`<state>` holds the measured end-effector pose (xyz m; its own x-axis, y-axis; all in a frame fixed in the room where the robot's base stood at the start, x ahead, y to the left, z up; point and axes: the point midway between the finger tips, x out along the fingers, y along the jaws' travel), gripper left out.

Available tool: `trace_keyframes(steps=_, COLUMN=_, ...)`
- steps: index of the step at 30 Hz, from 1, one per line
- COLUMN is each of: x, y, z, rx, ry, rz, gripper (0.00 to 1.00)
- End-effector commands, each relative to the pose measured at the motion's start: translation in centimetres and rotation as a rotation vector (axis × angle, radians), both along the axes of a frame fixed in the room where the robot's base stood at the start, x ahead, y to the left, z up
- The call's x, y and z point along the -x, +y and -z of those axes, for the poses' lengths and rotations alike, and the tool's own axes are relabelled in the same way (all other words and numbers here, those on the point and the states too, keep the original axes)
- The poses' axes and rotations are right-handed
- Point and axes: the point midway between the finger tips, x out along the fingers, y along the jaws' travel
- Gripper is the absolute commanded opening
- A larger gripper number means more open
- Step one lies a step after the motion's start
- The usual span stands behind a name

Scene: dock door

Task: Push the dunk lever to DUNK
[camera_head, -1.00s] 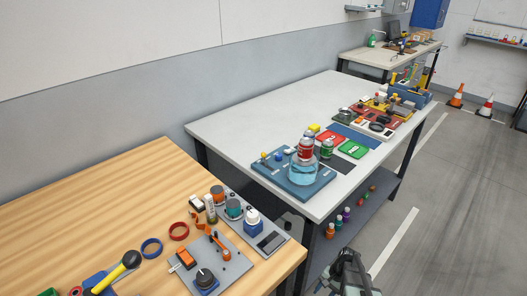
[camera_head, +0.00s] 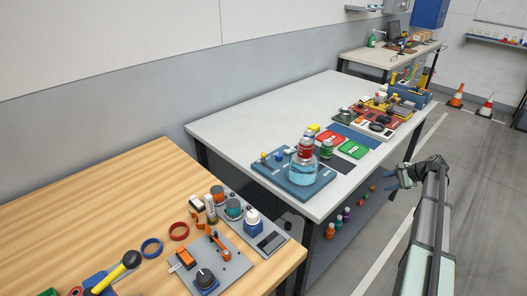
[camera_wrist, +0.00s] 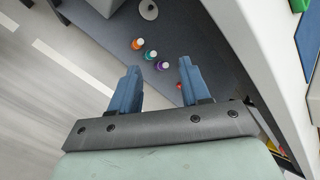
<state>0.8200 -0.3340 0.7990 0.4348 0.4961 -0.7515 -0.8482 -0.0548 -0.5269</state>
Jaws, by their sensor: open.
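A blue board (camera_head: 305,192) lies on the near end of the white table. On it stand a clear vessel of blue liquid (camera_head: 304,172) and a red can-like piece (camera_head: 306,146) at the vessel's top. Small knobbed parts (camera_head: 264,157) sit at the board's left side; I cannot tell which part is the dunk lever, and no DUNK label is readable. My gripper (camera_head: 389,177) is off the table's right side, apart from the board. In the wrist view my gripper (camera_wrist: 157,82) is open and empty, its blue fingers wide apart. The board is not in the wrist view.
The white table (camera_head: 265,118) has its right edge between my arm and the board. Red and green boxes (camera_head: 353,150) lie behind the board. Several coloured bottles (camera_wrist: 150,54) stand on the lower shelf (camera_wrist: 185,25). A wooden table (camera_head: 90,210) is at left.

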Motion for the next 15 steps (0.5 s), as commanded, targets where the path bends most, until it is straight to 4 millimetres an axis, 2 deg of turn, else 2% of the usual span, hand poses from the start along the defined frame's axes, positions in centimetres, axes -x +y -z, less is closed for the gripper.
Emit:
trace_keyframes(steps=1, x=-0.9, y=-0.6, z=-2.3, rx=-0.001, ry=-0.01, rz=-0.001, gripper=0.47)
trace_keyframes(steps=4, x=-1.9, y=-0.3, z=-6.4, rx=-0.004, ry=-0.017, rz=-0.023, gripper=0.47)
trace_keyframes(steps=8, x=-2.7, y=1.5, z=-11.6, rx=0.009, ry=-0.009, rz=-0.083, gripper=0.47)
trace_keyframes(steps=11, x=-3.1, y=4.0, z=-15.5, rx=0.029, ry=0.007, rz=-0.15, gripper=0.47)
trace_keyframes(steps=15, x=-3.2, y=8.5, z=-20.9, rx=0.072, ry=0.042, rz=-0.259, gripper=0.47)
